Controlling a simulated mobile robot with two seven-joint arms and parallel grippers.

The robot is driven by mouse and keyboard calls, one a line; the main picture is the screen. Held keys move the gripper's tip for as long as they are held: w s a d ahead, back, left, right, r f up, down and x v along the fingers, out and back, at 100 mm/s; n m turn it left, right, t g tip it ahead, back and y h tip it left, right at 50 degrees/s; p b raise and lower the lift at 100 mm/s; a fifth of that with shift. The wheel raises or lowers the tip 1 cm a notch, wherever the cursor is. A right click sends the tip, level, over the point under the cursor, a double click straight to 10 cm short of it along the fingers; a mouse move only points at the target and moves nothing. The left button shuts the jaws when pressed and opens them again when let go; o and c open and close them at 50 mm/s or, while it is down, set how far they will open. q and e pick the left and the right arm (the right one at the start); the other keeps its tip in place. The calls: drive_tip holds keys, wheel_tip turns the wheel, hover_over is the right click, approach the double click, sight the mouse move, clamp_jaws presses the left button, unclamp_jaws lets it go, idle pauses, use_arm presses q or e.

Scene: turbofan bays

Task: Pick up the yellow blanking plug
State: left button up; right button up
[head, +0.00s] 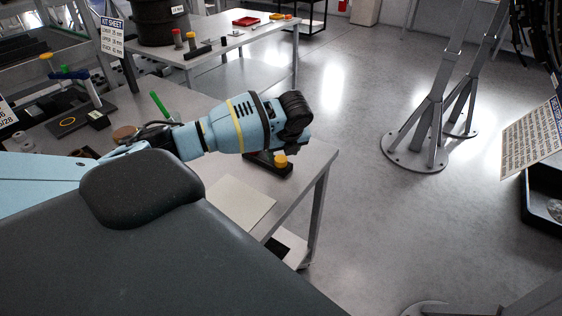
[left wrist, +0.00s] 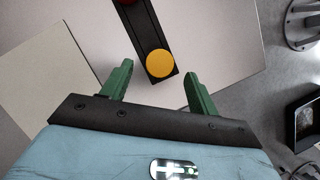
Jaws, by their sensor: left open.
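The yellow blanking plug (head: 280,160) sits at the near right end of a black holder (head: 265,166) on the near table. The left wrist view shows its round yellow top (left wrist: 160,63) on the black strip (left wrist: 147,25). My left gripper (left wrist: 157,85) is open, with its green fingers apart. In that view the plug lies between and just beyond the fingertips, and nothing is held. In the head view my left arm and wrist (head: 235,125) reach over the table behind the plug; the fingers are hidden there. My right gripper is not in view.
A pale flat sheet (head: 240,203) lies on the near table (head: 312,160), whose right edge is close to the holder. A second table (head: 245,40) with small parts stands behind.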

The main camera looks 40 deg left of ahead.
sight(281, 159)
use_arm(q)
drive_tip(key=x, duration=0.3)
drive_tip(key=shift+f, duration=0.3)
drive_tip(key=c, duration=1.1)
drive_tip(key=shift+o, duration=0.2)
drive_tip(key=shift+r, duration=0.1)
drive_tip(key=shift+r, duration=0.8)
drive_tip(key=shift+s+a+r, duration=0.15)
drive_tip(key=shift+r, duration=0.85)
drive_tip(key=s+a, duration=0.3)
drive_tip(key=s, duration=0.4)
drive_tip(key=s+a+r, duration=0.1)
drive_tip(key=s+a, duration=0.1)
drive_tip(key=s, duration=0.5)
drive_tip(key=shift+s+a+p, duration=0.25)
drive_tip(key=shift+a+p, duration=0.05)
drive_tip(key=shift+a, duration=0.1)
